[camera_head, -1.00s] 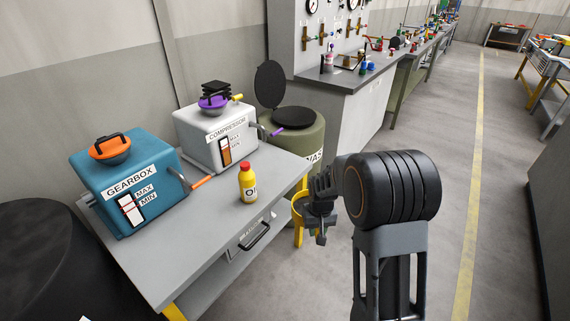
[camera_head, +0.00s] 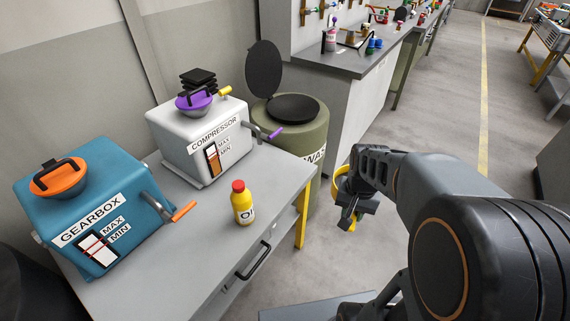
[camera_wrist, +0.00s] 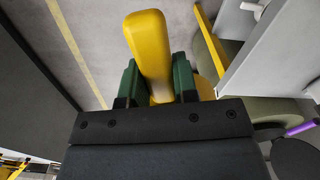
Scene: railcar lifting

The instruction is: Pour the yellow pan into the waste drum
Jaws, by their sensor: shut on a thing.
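My gripper (camera_head: 354,208) is shut on the yellow pan (camera_head: 340,184), to the right of the workbench and in front of the drum. In the wrist view the yellow pan (camera_wrist: 150,50) shows its handle between the green-padded fingers (camera_wrist: 157,82); most of its bowl is hidden behind the gripper. I cannot see what the pan holds. The olive waste drum (camera_head: 308,138) stands behind the workbench's right end. Its black hinged lid (camera_head: 266,80) is raised, and its top looks dark. The pan is apart from the drum, to its right and lower than its rim.
The grey workbench (camera_head: 206,228) carries a blue gearbox (camera_head: 70,228), a white compressor (camera_head: 185,150) with a purple-tipped lever, and a yellow oil bottle (camera_head: 243,208). A grey cabinet bench (camera_head: 350,110) stands right of the drum. The floor (camera_head: 450,120) on the right is clear.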

